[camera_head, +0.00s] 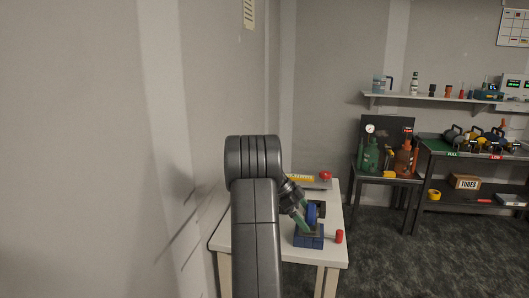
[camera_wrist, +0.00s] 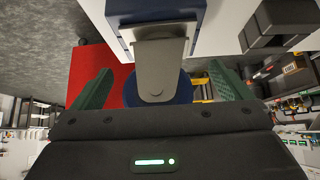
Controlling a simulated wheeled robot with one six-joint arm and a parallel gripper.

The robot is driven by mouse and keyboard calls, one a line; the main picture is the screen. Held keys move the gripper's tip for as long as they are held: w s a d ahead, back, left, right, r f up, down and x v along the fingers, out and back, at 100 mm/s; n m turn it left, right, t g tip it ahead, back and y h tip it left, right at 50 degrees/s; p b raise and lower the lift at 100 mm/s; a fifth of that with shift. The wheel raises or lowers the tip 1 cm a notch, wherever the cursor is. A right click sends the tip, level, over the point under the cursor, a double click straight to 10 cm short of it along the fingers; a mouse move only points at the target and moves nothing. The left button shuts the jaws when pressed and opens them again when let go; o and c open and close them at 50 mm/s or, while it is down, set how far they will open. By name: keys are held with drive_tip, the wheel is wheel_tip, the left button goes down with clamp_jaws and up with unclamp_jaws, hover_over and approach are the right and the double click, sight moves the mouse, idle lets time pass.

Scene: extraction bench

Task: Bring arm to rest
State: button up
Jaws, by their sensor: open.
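My gripper (camera_head: 304,218) is at the end of my dark grey arm, low over the white table (camera_head: 333,200). Its green fingers are apart on either side of a blue device (camera_head: 308,241) with a blue round part (camera_head: 311,213). In the wrist view my gripper (camera_wrist: 160,68) is open, one green finger at each side. A grey metal piece (camera_wrist: 158,70) and a dark blue disc (camera_wrist: 178,93) show between the fingers. I cannot tell whether the fingers touch them. My arm hides part of the table.
A red cylinder (camera_head: 339,236) stands right of the device. A yellow-marked tray (camera_head: 300,179) with a red knob (camera_head: 325,175) lies behind. A wall is close on the left. A dark stand (camera_head: 387,176) and shelving (camera_head: 470,160) stand at right, with clear floor in front.

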drive_tip(key=shift+r+p, duration=0.95)
drive_tip(key=shift+r, duration=0.55)
